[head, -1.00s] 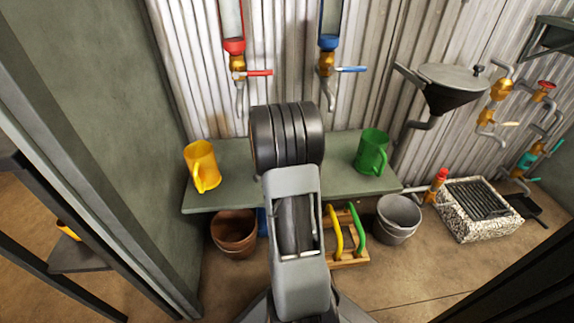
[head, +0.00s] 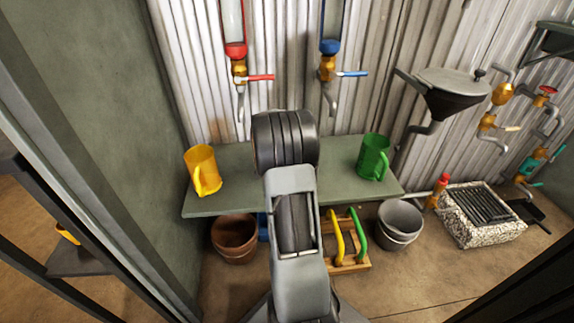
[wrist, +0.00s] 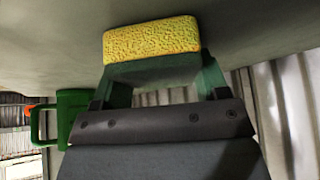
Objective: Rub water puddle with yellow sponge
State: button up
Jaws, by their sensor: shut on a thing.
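My gripper (wrist: 160,78) is shut on the yellow sponge (wrist: 152,39) in the wrist view. The sponge is a rough yellow block held out at the fingertips. The grey-green shelf surface (wrist: 50,40) lies right by the sponge; I cannot tell whether they touch. In the head view my arm hides both gripper and sponge, above the middle of the shelf (head: 340,187). I cannot make out a water puddle in either view.
A yellow mug (head: 203,168) stands at the shelf's left end and a green mug (head: 372,156) at its right. Red-handled (head: 240,72) and blue-handled (head: 329,70) taps hang above. Buckets (head: 398,220) and a wooden rack (head: 345,262) stand below.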

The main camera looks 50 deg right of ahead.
jog(key=shift+f+b, duration=0.25)
jog(key=shift+b, duration=0.2)
jog(key=shift+s+a, duration=0.1)
jog(key=shift+s, duration=0.05)
jog(key=shift+s+a+b, duration=1.2)
jog(key=shift+s+a, duration=0.05)
jog(key=shift+s, duration=0.25)
jog(key=shift+w+r+p, duration=0.1)
jog(key=shift+r+p, duration=1.85)
jog(key=shift+r, duration=1.2)
jog(key=shift+r+p, duration=0.75)
jog(key=shift+r, duration=0.8)
